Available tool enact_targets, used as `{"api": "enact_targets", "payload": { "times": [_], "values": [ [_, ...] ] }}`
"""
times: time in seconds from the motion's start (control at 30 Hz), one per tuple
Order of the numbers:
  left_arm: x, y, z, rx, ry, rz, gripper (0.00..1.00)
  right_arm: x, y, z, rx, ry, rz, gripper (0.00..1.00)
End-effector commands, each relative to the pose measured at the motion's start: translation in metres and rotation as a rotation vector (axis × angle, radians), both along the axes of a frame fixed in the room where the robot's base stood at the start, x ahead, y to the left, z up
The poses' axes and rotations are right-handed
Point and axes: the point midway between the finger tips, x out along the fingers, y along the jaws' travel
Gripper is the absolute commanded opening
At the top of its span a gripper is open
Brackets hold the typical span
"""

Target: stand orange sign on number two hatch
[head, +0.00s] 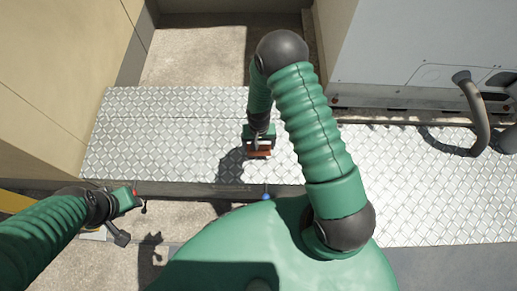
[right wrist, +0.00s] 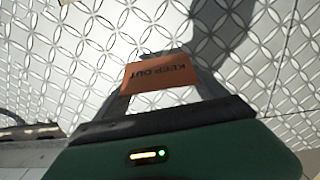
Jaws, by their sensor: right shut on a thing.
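The orange sign (head: 260,153), lettered KEEP OUT, is gripped by my right gripper (head: 259,147) over the metal plate. In the right wrist view the sign (right wrist: 160,75) sits between the two fingers of the right gripper (right wrist: 162,82), its lettering upside down. Patterned plate lies behind it; whether the sign touches the plate I cannot tell. My left gripper (head: 130,218) is at the lower left, apart from the sign; its fingers are too unclear to read. No hatch number is legible in either view.
Bright diamond-patterned metal plate (head: 140,145) spans the middle, with more plate (head: 430,200) to the right. A grey condenser cabinet (head: 430,50) with a curved pipe (head: 475,115) stands at the upper right. A tan wall (head: 50,90) borders the left. Gravelly roof (head: 205,45) shows beyond.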

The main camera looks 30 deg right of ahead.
Motion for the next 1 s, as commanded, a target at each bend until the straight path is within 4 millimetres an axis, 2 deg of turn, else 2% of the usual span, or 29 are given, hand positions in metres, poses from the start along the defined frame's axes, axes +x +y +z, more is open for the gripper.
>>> {"api": "enact_targets", "payload": {
  "times": [0.03,0.13,0.17,0.2,0.23,0.27,0.47,0.5,0.63,0.87,1.0],
  "values": [
    [0.000,0.000,-0.013,0.000,0.000,0.000,0.36,0.000,0.001,-0.018,0.001,0.002,0.001,0.43],
    [0.000,0.000,-0.025,0.000,0.001,0.000,0.36,0.000,0.002,-0.037,0.000,0.001,0.000,0.43],
    [0.000,0.000,-0.026,0.000,0.001,0.000,0.36,0.001,0.002,-0.038,0.001,0.000,0.000,0.43],
    [0.000,0.000,-0.025,0.000,0.001,0.000,0.36,0.001,0.002,-0.038,0.000,-0.001,-0.001,0.37],
    [0.000,0.000,-0.023,0.000,0.001,0.000,0.36,0.001,0.002,-0.036,0.000,-0.001,0.000,0.37],
    [0.000,0.000,-0.022,0.000,0.001,0.000,0.36,0.001,0.002,-0.035,0.000,-0.001,0.000,0.29],
    [0.000,0.000,-0.023,0.000,0.000,0.000,0.36,0.001,0.002,-0.037,0.001,0.000,0.000,0.29],
    [0.000,0.000,-0.023,0.000,0.000,0.000,0.36,0.001,0.002,-0.038,0.001,0.000,0.000,0.83],
    [0.000,0.000,-0.023,0.000,0.000,0.000,0.36,0.001,0.002,-0.037,0.001,0.000,0.000,1.00],
    [0.000,0.000,-0.022,0.000,0.000,0.000,0.36,0.001,0.002,-0.036,0.001,0.000,0.000,1.00],
    [0.000,0.000,-0.010,0.000,0.000,0.000,0.36,0.001,0.002,-0.017,0.001,0.000,-0.001,1.00]
  ]
}}
